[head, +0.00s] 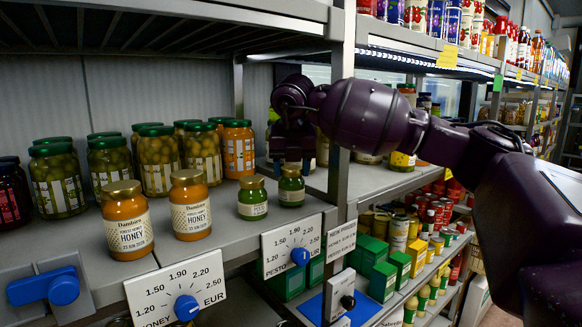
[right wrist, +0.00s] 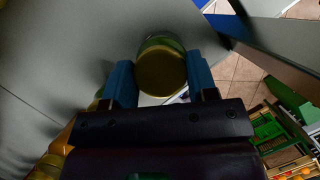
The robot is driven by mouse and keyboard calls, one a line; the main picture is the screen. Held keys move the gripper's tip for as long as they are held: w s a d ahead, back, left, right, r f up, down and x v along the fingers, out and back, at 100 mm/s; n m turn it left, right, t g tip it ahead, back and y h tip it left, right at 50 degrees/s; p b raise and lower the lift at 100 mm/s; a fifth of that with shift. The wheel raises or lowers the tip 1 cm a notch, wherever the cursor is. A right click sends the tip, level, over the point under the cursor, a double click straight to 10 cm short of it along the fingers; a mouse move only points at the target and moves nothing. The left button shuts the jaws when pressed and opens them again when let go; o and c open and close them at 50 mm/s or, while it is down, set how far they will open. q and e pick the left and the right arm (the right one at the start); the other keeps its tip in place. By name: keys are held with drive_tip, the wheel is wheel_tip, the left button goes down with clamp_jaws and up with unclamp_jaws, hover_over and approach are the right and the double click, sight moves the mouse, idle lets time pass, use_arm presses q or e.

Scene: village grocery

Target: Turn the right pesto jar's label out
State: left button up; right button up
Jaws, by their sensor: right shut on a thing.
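The right pesto jar (head: 291,192) is small and green with a gold lid. It stands upright near the shelf's front edge, by the metal post. A pale patch of label shows on its front, too small to read. My right gripper (head: 292,163) reaches down over it. In the right wrist view the gold lid (right wrist: 161,72) lies between the blue fingers of my right gripper (right wrist: 160,82), which is shut on the jar. The left pesto jar (head: 252,200) stands beside it with its label facing out. My left gripper is not in view.
Two honey jars (head: 190,207) stand left of the pesto jars, with several olive jars (head: 158,163) and an orange jar (head: 238,150) behind. The metal post (head: 341,110) is close on the right. A pesto price dial (head: 292,247) hangs below the shelf edge.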

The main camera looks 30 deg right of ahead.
drive_tip(key=shift+w, duration=0.25)
drive_tip(key=shift+s+d+r+n+y+p, duration=0.15)
drive_tip(key=shift+n+y+p, duration=0.4)
drive_tip(key=shift+n, duration=0.65)
drive_tip(key=shift+n+t+y+p, duration=0.35)
drive_tip(key=shift+n+p, duration=0.35)
drive_tip(key=shift+n, duration=0.3)
drive_tip(key=n+y, duration=0.1)
drive_tip(key=n, duration=0.2)
drive_tip(key=shift+f+b, duration=0.3)
drive_tip(key=shift+b, duration=0.1)
drive_tip(key=o, duration=1.3)
drive_tip(key=shift+o, duration=1.1)
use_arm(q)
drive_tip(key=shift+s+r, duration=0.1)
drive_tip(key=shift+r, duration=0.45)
